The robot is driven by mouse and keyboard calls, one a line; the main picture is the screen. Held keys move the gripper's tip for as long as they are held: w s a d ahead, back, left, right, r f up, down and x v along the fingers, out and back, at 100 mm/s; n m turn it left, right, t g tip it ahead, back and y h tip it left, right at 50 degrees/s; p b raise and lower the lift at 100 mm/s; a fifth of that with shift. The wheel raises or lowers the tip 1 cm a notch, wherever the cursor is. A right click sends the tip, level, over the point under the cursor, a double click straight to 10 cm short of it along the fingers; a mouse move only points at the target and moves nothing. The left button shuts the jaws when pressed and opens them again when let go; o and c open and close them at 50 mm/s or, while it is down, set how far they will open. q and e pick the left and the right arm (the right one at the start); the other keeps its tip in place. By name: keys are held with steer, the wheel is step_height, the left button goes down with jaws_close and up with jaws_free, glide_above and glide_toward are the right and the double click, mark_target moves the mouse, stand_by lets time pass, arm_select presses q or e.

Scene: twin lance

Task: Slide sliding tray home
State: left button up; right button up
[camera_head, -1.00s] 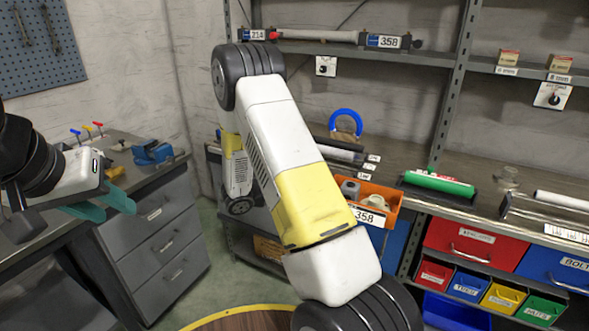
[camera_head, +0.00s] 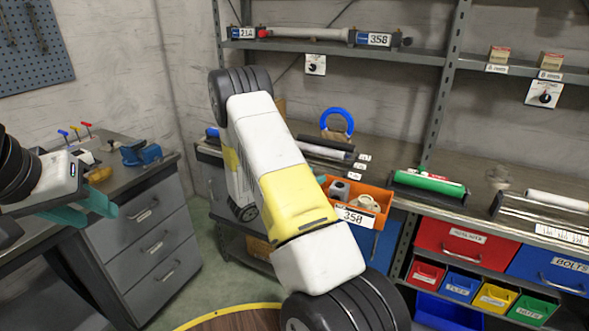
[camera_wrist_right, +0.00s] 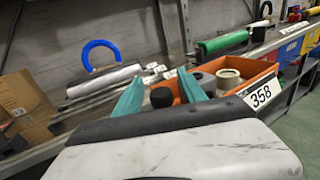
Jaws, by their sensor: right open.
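I cannot tell for sure which piece is the sliding tray. A dark tray (camera_head: 330,152) with a pale roll lies on the bench behind my right arm. It also shows in the right wrist view (camera_wrist_right: 85,100), left of my fingers. Another dark tray with a white rod (camera_head: 555,200) sits on the bench at far right. My right gripper (camera_wrist_right: 160,94) is open and empty; its teal fingers point toward the bench and an orange bin (camera_wrist_right: 255,75). My left gripper (camera_head: 83,208) has teal fingers apart, empty, near the grey drawer cabinet.
The orange bin, labelled 358 (camera_head: 357,216), holds grey and pale round parts. A blue ring (camera_head: 337,112) stands behind it. A green roll (camera_head: 430,183) lies on the bench to the right. Red and blue drawers (camera_head: 462,240) are below. A shelf (camera_head: 340,47) spans above.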

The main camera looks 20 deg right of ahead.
steer(key=shift+w+d, duration=0.2)
steer(key=shift+d, duration=0.5)
jaws_close()
stand_by(1.0)
